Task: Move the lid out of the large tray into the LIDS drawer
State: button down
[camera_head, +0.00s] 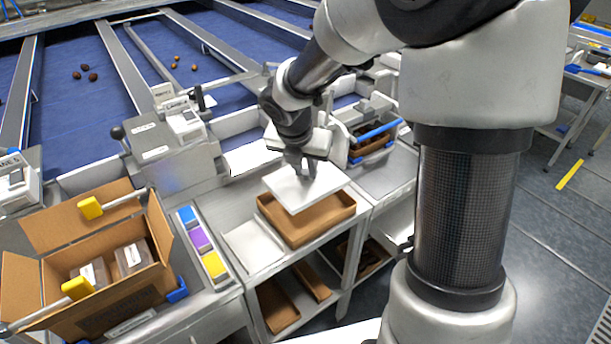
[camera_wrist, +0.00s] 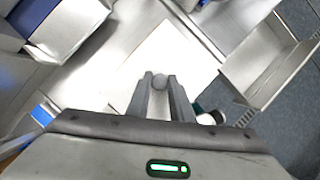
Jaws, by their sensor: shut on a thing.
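The lid (camera_head: 308,190) is a flat white square. My gripper (camera_head: 301,170) is shut on its small round grey knob, also seen between the fingertips (camera_wrist: 160,84) in the wrist view. The lid (camera_wrist: 178,52) appears raised and slightly tilted above the large tray (camera_head: 318,237), a shallow brown box on the counter, and hides much of its inside. An open, empty-looking grey drawer (camera_wrist: 240,88) shows at the right of the wrist view. I cannot read a label on it, so I cannot tell whether it is the LIDS drawer.
A flat white panel (camera_head: 254,244) lies left of the tray. An open cardboard box (camera_head: 112,290) with packs stands further left, beside blue, purple and yellow blocks (camera_head: 202,240). A brown crate (camera_head: 372,146) with a blue bar is behind right. Open floor lies right.

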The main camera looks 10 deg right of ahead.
aim_at(306, 173)
jog(key=shift+r+p, duration=2.1)
jog(key=shift+f, duration=0.1)
